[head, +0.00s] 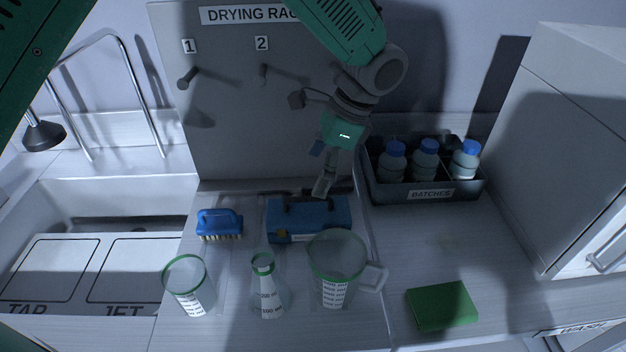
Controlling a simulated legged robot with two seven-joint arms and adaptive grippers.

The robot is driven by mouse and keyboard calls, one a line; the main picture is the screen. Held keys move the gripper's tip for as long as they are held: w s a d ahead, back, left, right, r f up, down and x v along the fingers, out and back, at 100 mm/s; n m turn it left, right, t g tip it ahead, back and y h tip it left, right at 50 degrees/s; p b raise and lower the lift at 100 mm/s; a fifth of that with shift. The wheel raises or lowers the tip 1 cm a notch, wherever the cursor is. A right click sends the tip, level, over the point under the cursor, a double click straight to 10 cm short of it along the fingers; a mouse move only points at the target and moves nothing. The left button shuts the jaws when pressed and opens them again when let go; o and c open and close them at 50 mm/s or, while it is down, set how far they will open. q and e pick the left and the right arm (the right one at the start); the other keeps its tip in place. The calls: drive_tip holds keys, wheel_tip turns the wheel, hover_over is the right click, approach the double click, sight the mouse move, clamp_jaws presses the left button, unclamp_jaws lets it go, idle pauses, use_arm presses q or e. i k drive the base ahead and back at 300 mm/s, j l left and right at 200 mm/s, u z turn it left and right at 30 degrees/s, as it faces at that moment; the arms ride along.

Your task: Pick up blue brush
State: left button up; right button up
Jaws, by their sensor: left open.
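The blue brush (219,222) lies on the counter in the head view, left of centre, bristles down with its blue handle on top. My left gripper (322,172) hangs below the green arm link, above and behind the blue box. It is open and appears empty. It is to the right of the brush and well apart from it. My right gripper does not show.
A blue box (308,219) stands right of the brush. A beaker (187,285), a flask (267,287) and a jug (336,262) stand in front. A sink (120,210) is left; a bottle crate (430,194) and green sponge (442,306) are right. The drying rack panel (225,130) rises behind.

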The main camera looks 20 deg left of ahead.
sight(230, 224)
drive_tip(key=k+l, duration=0.25)
drive_tip(key=k, duration=0.2)
drive_tip(key=k+l, duration=0.3)
drive_tip(key=k, duration=0.2)
